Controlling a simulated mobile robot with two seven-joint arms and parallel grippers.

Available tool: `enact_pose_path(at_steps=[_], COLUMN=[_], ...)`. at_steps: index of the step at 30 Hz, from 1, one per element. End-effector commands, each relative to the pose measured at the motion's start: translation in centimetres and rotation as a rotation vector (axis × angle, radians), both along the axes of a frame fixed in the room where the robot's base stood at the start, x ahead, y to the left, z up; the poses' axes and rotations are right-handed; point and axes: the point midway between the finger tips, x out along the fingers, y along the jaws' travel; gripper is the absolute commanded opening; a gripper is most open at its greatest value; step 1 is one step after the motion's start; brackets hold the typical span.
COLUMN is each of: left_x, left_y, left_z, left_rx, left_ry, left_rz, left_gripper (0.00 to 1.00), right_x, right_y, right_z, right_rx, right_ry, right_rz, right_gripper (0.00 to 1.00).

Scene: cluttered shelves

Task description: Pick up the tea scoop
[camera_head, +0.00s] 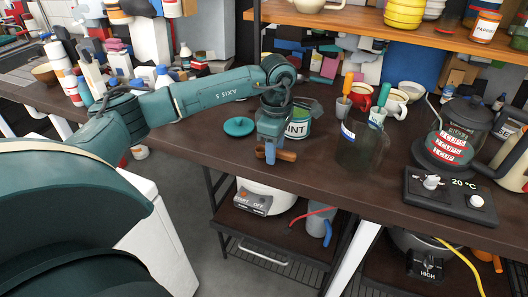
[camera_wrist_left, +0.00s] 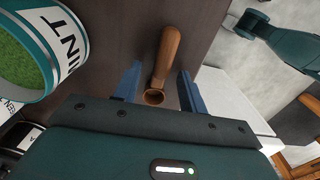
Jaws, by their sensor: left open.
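The tea scoop is a small brown wooden scoop (camera_wrist_left: 168,52) lying on the dark table. In the left wrist view it lies between the two blue fingers of my left gripper (camera_wrist_left: 157,82), with its round bowl end nearest the gripper body. My left gripper is open, with a visible gap between the scoop and each finger. In the head view the gripper (camera_head: 268,154) points down at the table, and the scoop (camera_head: 287,155) shows partly behind it, sticking out to the right. My right gripper is not in view.
An open MINT tin (camera_head: 298,127) with green contents stands close beside the gripper; it fills the upper left of the wrist view (camera_wrist_left: 42,50). A teal lid (camera_head: 239,126) lies to the left. A clear container (camera_head: 362,150) stands to the right. The table's front edge is near the scoop.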

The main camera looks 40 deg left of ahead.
Motion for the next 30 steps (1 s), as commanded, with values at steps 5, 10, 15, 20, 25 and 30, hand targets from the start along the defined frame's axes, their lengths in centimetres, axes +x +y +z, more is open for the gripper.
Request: enact_pose_path(at_steps=[5,10,15,20,25,30], left_x=[0.03,0.02,0.02,0.03,0.03,0.04], left_y=[0.00,-0.02,-0.02,-0.02,-0.02,-0.02], left_z=[-0.69,-0.67,-0.65,-0.64,-0.64,-0.62], left_rx=[0.000,0.000,0.000,0.000,0.000,0.000], left_ry=[-0.001,-0.001,-0.001,-0.001,-0.001,-0.001], left_rz=[0.000,-0.001,-0.001,-0.001,-0.001,-0.001], left_gripper=[0.42,0.39,0.25,0.12,0.00,0.00], right_x=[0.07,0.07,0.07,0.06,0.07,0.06], right_y=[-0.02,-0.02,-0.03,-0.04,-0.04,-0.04], right_z=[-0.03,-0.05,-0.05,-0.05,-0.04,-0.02], right_rx=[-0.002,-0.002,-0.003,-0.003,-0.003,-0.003], right_ry=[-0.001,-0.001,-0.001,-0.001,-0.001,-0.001], right_rz=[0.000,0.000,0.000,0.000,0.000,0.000], right_gripper=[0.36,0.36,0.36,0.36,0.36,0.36])
